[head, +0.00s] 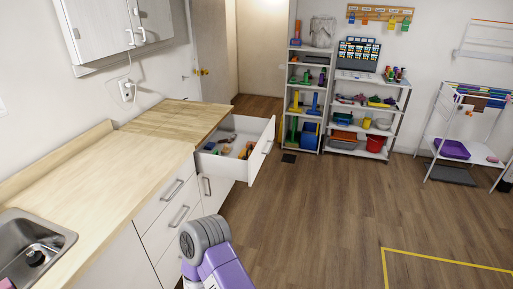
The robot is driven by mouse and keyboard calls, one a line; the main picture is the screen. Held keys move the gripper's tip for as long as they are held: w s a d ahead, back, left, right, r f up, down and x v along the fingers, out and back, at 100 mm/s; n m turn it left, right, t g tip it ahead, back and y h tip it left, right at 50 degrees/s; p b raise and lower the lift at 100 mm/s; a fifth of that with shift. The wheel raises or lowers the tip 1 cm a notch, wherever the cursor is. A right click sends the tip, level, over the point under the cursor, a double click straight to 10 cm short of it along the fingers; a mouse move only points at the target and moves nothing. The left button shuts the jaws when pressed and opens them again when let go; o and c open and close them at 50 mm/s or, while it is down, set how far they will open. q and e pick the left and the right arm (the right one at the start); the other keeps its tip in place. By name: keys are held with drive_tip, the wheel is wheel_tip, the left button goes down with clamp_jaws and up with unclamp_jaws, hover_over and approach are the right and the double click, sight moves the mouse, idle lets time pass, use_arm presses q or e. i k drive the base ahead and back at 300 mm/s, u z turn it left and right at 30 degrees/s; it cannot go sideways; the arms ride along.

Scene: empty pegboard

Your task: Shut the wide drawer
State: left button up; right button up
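The wide drawer (262,157) is pulled out from the far end of the counter run. Its white front faces right and has a metal handle (267,147). Several small coloured items lie inside it, too small to make out. A purple and grey part of one of my arms shows at the bottom centre, in front of the lower cabinet fronts and apart from the drawer in the picture. Neither gripper's fingers can be seen.
A wooden counter (105,172) with a sink (30,248) runs along the left. Closed drawers (171,191) sit below it. Shelves (368,113) and a rack (463,130) stand at the back. The wooden floor (320,205) right of the open drawer is clear.

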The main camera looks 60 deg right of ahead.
sight(261, 130)
drive_tip(key=z, duration=2.45)
drive_tip(key=i, duration=2.5)
drive_tip(key=u, duration=1.55)
drive_tip(key=i, duration=1)
drive_tip(key=u, duration=0.15)
